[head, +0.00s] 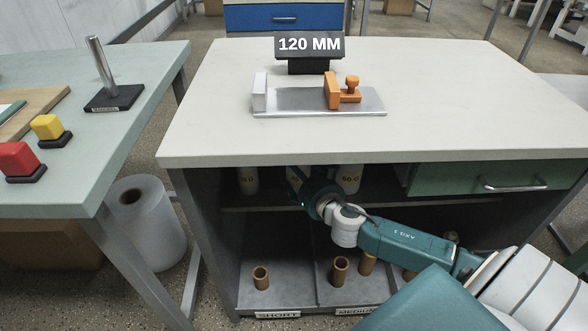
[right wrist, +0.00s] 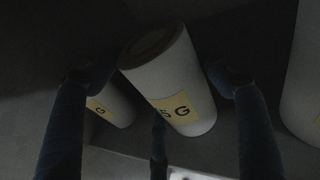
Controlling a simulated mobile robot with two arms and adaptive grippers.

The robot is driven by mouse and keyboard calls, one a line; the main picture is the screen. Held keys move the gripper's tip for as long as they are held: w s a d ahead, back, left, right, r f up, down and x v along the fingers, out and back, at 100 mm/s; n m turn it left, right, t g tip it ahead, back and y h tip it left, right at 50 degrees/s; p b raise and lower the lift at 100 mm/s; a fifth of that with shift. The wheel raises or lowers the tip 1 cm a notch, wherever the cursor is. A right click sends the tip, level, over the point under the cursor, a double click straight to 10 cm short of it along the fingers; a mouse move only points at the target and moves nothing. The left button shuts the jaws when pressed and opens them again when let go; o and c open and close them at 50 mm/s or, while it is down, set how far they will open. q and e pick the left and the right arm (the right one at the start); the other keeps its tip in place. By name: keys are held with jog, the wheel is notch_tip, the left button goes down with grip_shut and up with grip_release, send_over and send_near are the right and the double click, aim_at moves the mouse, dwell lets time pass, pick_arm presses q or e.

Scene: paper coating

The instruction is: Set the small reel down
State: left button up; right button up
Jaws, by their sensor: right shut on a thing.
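My right gripper (head: 300,182) reaches into the upper shelf bay under the table, its fingers largely hidden in shadow in the head view. In the dark right wrist view, my right gripper (right wrist: 158,78) is shut on a white reel (right wrist: 172,75) with a brown core end and a yellow label ending in "5 G". One finger is on each side of it. The reel looks tilted in that view. I cannot tell whether its base touches the shelf. My left gripper is not in view.
Another labelled reel (right wrist: 108,108) stands left of the held one, and a white reel (right wrist: 304,80) is at the right edge. Brown tubes (head: 261,277) stand in the trays below. A metal plate (head: 300,103) with an orange clamp (head: 332,90) is on the tabletop.

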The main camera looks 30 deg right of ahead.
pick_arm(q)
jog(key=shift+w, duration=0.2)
pick_arm(e)
jog(key=o, duration=1.3)
jog(key=shift+f, duration=0.1)
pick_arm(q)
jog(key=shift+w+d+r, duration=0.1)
pick_arm(e)
jog(key=s+f+m+g+h+p, duration=0.2)
jog(key=s+m+g+h, duration=0.1)
jog(key=s+m, duration=1.1)
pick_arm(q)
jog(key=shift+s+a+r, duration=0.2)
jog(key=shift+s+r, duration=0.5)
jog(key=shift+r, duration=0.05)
pick_arm(e)
jog(key=s+a+f+m+g+y, duration=0.2)
jog(key=s+a+f+m+g, duration=0.2)
jog(key=s+a+m, duration=0.4)
jog(key=s+a+f+m+g+y, duration=0.3)
jog(key=s+a+f+m+g, duration=0.1)
jog(key=s+a+m, duration=0.5)
jog(key=shift+s+m+g, duration=0.5)
jog(key=shift+s+m, duration=0.2)
jog(key=shift+s, duration=0.4)
